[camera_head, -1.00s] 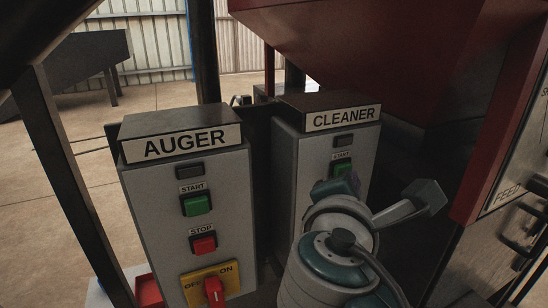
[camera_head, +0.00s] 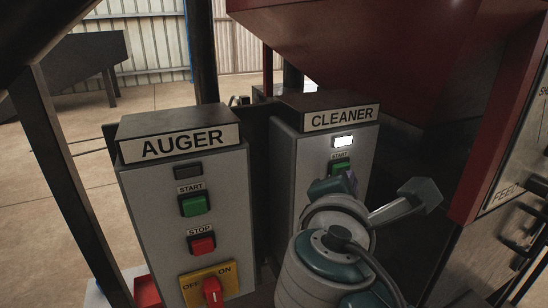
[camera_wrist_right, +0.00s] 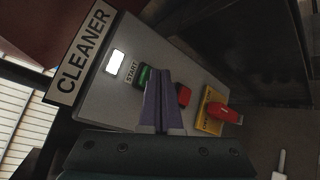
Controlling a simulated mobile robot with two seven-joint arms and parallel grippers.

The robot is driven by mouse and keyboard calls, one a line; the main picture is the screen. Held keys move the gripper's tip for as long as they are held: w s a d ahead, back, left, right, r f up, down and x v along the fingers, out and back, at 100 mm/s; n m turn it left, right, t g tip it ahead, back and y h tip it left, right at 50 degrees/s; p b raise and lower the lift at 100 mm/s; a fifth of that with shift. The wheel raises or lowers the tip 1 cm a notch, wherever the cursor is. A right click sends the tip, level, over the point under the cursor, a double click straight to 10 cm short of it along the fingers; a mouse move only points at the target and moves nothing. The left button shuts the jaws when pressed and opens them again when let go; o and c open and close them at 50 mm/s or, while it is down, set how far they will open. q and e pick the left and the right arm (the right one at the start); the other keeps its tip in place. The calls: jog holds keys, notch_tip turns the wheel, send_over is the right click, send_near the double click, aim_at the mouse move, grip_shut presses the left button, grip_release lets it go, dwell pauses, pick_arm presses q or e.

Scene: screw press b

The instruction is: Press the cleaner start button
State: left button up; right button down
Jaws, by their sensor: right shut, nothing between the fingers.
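The cleaner box (camera_head: 306,172) is grey with a CLEANER sign on top, right of centre in the head view. Its indicator lamp (camera_head: 343,142) glows white, also in the right wrist view (camera_wrist_right: 115,62). Below it is the green start button (camera_head: 341,166), which also shows in the wrist view (camera_wrist_right: 144,77). My right gripper (camera_wrist_right: 158,77) is shut and empty, its purple fingertips close beside the green button. I cannot tell if they touch it. In the head view the right wrist hides the lower part of the box. My left gripper is not in view.
The auger box (camera_head: 190,230) stands to the left with its own green button, red button and red switch on yellow. In the wrist view, the cleaner's red button (camera_wrist_right: 184,95) and red switch (camera_wrist_right: 224,113) lie beyond the fingers. A red hopper (camera_head: 360,50) overhangs at right.

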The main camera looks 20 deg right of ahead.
jog(key=shift+s+p, duration=0.3)
jog(key=shift+s, duration=0.35)
jog(key=shift+s+d, duration=0.1)
jog(key=s+p, duration=0.2)
jog(key=s, duration=0.2)
jog(key=shift+s+d, duration=0.15)
jog(key=shift+s, duration=0.25)
jog(key=shift+d, duration=0.1)
